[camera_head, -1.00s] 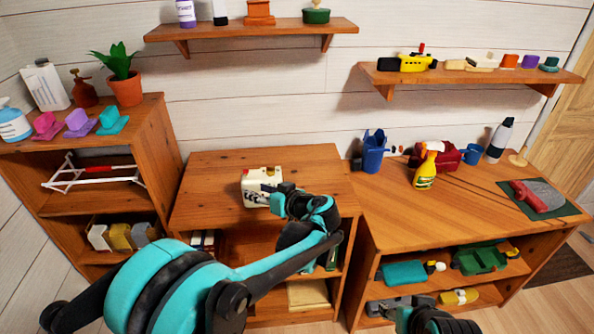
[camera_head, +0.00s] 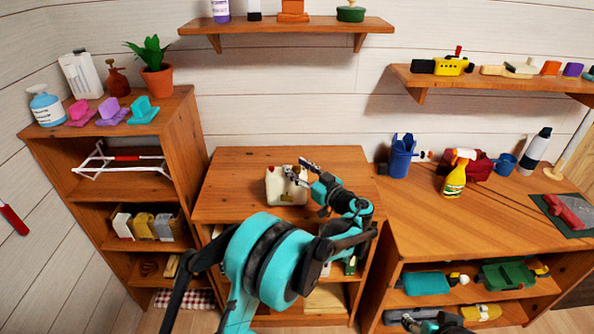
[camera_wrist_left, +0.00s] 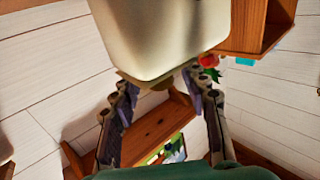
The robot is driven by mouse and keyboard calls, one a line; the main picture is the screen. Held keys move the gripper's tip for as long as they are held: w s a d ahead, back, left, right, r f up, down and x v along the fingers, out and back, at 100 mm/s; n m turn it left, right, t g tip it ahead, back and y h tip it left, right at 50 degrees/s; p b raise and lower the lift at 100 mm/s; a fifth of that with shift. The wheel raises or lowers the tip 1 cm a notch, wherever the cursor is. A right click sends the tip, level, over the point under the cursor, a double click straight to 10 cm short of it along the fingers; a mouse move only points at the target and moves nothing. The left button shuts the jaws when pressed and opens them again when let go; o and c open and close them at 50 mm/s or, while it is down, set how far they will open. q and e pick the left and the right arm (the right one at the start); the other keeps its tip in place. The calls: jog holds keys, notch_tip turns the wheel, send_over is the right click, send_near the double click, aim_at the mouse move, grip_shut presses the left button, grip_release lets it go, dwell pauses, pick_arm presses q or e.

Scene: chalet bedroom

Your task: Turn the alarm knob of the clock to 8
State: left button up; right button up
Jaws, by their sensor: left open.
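The clock (camera_head: 278,190) is a small cream box standing on top of the middle wooden cabinet. My left gripper (camera_head: 297,174) is at the clock's upper right side, with its fingers partly in front of it. In the left wrist view, a large cream body (camera_wrist_left: 165,40), which looks like the clock, fills the top centre. The fingers of my left gripper (camera_wrist_left: 160,82) are spread below it, with nothing held between them. I cannot tell whether they touch the clock. The alarm knob and its numbers cannot be made out. My right gripper (camera_head: 420,324) shows only partly at the bottom edge.
The middle cabinet top (camera_head: 225,200) is otherwise clear. A left shelf unit (camera_head: 180,118) holds a potted plant (camera_head: 155,78) and bottles. The right cabinet (camera_head: 420,220) carries a blue container (camera_head: 401,158) and a yellow spray bottle (camera_head: 454,178). Wall shelves hang above.

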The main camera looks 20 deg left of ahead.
pick_arm(q)
jog(key=shift+w+a, duration=0.15)
jog(key=shift+a, duration=0.05)
grip_shut()
jog(key=shift+m+t+h, duration=0.4)
jog(key=shift+t, duration=0.1)
jog(key=m+t+h, duration=0.3)
jog(key=h, duration=0.1)
jog(key=shift+a+m+t, duration=0.1)
jog(key=shift+m+t, duration=0.2)
jog(key=m+t+h, duration=0.2)
jog(key=m+h, duration=0.1)
jog(key=h, duration=0.2)
jog(key=shift+m, duration=0.3)
jog(key=m+h, duration=0.2)
jog(key=h, duration=0.2)
jog(key=m+h, duration=0.3)
jog(key=h, duration=0.2)
jog(key=shift+a+m+t+b, duration=0.1)
jog(key=shift+m+t+b, duration=0.2)
jog(key=shift+b, duration=0.1)
jog(key=shift+m+g+h, duration=0.8)
jog(key=shift+m+h, duration=0.6)
jog(key=shift+h, duration=0.7)
